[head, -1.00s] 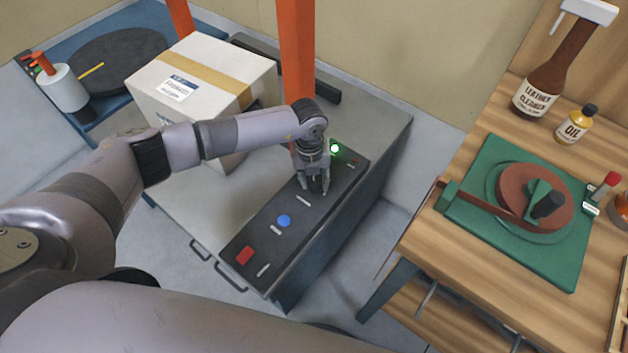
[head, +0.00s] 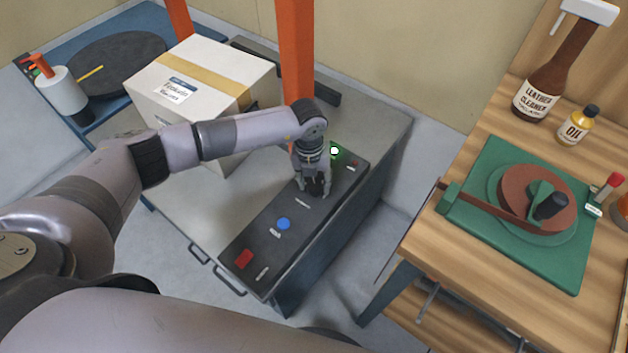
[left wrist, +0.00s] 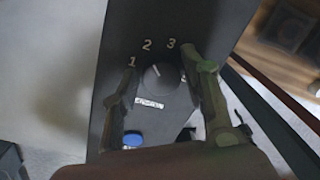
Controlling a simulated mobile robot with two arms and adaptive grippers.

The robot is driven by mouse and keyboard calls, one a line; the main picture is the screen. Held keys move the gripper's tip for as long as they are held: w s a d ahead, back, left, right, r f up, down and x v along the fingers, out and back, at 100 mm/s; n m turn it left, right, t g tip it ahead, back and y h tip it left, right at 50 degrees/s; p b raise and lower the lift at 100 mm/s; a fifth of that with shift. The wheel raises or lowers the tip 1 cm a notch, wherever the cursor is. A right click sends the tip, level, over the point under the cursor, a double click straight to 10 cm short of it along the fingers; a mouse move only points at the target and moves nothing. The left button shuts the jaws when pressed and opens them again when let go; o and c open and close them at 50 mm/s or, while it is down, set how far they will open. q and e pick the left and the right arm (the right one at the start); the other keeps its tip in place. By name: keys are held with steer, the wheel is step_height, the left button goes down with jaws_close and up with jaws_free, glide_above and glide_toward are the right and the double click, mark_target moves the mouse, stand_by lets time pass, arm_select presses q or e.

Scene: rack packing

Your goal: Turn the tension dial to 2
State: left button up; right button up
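The dark tension dial (left wrist: 161,78) is on the black control panel (left wrist: 125,25) in the left wrist view, with the numbers 1, 2 and 3 around its upper side. Its white pointer line slants up and left, roughly towards the 2; the exact setting is hard to tell. My left gripper (left wrist: 165,72) has one finger on each side of the dial, with small gaps visible. In the head view the left gripper (head: 315,192) points down over the panel (head: 255,232) and hides the dial. My right gripper is not in view.
A blue button (head: 283,223), a red button (head: 243,259) and a lit green lamp (head: 334,151) are on the panel. A cardboard box (head: 205,85) stands behind my left forearm. An orange post (head: 295,60) rises behind the gripper. A wooden bench (head: 440,255) is on the right.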

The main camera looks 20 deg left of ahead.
mark_target(311, 184)
arm_select(q)
steer(key=shift+o, duration=1.1)
step_height(311, 184, up, 12)
steer(key=shift+a, duration=0.35)
steer(key=shift+s, duration=0.1)
